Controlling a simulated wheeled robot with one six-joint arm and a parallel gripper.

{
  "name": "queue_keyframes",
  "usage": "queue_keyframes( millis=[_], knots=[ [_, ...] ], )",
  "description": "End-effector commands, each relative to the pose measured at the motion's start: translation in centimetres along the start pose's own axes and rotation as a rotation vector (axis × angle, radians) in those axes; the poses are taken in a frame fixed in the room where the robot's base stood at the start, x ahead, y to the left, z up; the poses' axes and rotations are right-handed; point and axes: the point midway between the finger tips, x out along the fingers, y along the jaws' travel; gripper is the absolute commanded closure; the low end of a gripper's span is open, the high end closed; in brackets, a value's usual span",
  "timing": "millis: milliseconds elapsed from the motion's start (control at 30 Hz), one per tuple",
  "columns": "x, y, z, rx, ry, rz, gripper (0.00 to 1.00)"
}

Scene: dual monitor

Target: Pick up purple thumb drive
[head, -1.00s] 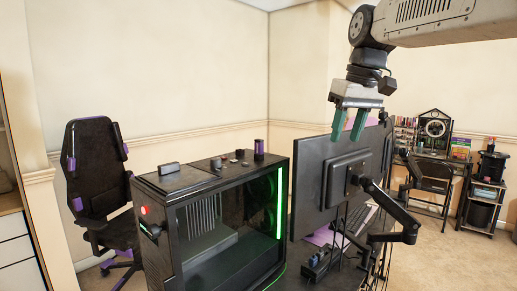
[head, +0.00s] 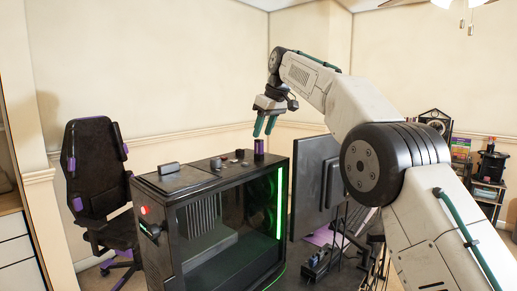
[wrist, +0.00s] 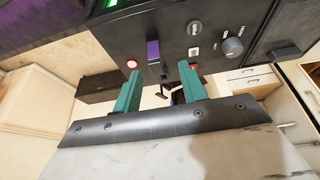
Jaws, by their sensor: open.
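The purple thumb drive (head: 259,147) stands upright on top of the black PC case (head: 190,178), near its far right corner. In the wrist view the drive (wrist: 153,49) shows purple with a dark end, at the top centre. It sits on the case panel (wrist: 100,45) between a round red-lit button and a small white square. My gripper (head: 263,130) is open, with green fingers pointing down just above the drive in the head view. In the wrist view my gripper (wrist: 160,77) has its two fingertips below the drive, apart from each other, with nothing between them held.
The monitor (head: 318,190) stands right of the case, beneath my arm. A black chair (head: 95,180) is at the left. The space above the case is open.

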Motion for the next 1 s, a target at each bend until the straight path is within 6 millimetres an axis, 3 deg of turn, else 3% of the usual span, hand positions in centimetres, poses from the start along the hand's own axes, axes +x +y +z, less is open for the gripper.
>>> queue_keyframes(
  millis=[433, 667, 833, 1000],
  knots=[
    [5.3, 0.8, -0.6, 0.002, -0.001, 0.000, 0.58],
    [5.7, 0.8, -0.5, 0.002, 0.000, 0.001, 0.58],
    [5.7, 0.8, -0.6, 0.002, 0.000, 0.001, 1.00],
    [5.7, 0.8, -0.6, 0.001, 0.000, 0.001, 1.00]
  ],
)
